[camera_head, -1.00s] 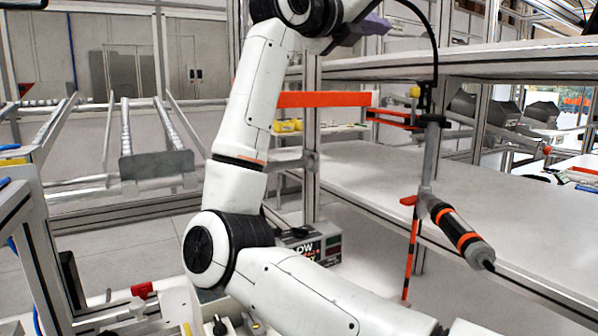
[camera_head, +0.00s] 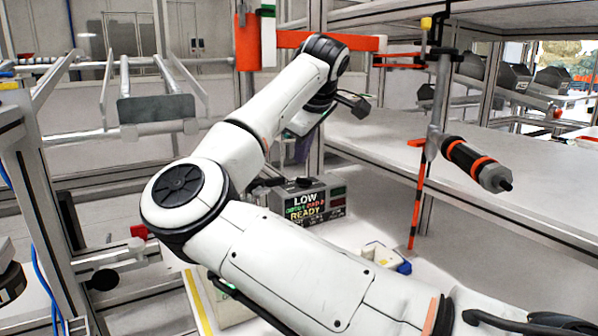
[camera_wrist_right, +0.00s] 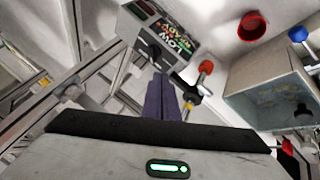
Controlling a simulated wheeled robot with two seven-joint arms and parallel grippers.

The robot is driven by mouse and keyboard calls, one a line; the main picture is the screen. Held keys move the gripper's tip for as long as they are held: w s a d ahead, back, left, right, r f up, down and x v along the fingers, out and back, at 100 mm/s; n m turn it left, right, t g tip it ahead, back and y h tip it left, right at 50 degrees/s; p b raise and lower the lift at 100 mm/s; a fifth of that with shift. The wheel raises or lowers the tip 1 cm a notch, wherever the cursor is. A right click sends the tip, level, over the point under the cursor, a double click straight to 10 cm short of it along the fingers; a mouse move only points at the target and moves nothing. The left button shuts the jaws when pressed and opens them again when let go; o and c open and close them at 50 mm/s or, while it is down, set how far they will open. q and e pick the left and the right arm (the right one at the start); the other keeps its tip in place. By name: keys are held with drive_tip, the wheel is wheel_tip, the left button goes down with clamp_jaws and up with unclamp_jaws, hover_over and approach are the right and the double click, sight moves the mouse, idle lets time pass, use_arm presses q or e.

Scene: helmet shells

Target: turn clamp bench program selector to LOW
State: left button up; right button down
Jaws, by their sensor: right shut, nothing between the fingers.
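The clamp bench program box (camera_head: 318,196) is a grey box with a dark display reading LOW, with READY below. It stands on the bench behind my right arm. In the right wrist view the box (camera_wrist_right: 187,46) shows upside down at the top, with a dark part beside its display; I cannot tell the selector's exact setting. My right gripper (camera_wrist_right: 161,80) has purple fingers, closed together and empty, pointing toward the box's near side, apparently apart from it. In the head view the fingers (camera_head: 302,150) are mostly hidden behind my forearm. My left gripper is not seen.
An orange-banded tool (camera_head: 468,162) hangs at the right, before a long shelf (camera_head: 500,190). A metal frame (camera_head: 40,190) stands at the left.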

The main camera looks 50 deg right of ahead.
sight(304, 182)
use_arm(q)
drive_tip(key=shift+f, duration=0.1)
use_arm(e)
drive_tip(key=x, duration=0.9)
drive_tip(key=shift+w+d+f, duration=0.1)
drive_tip(key=shift+d+f, duration=0.15)
drive_tip(key=shift+f, duration=0.05)
drive_tip(key=shift+d, duration=0.1)
